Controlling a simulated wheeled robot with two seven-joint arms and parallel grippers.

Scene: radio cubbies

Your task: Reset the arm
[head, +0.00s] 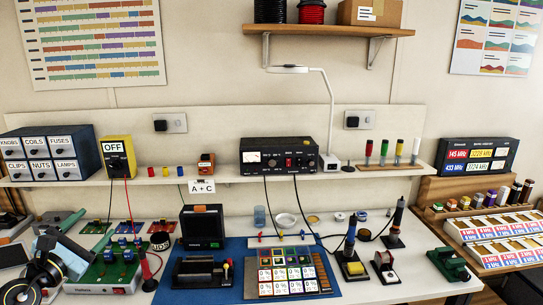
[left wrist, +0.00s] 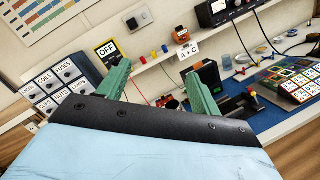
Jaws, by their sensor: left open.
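My left gripper (head: 62,224) is at the far left of the head view, over the left end of the workbench, with its pale blue wrist behind it. In the left wrist view its two green fingers (left wrist: 160,80) stand wide apart with nothing between them. It is open and empty. Past the fingers, the wrist view shows the yellow OFF meter (left wrist: 107,51) and the A + C card (left wrist: 187,50).
A drawer cabinet (head: 52,153) and the yellow meter (head: 117,157) stand on the shelf behind the gripper. A blue mat (head: 226,289) with a tile tray (head: 289,274) lies mid-bench.

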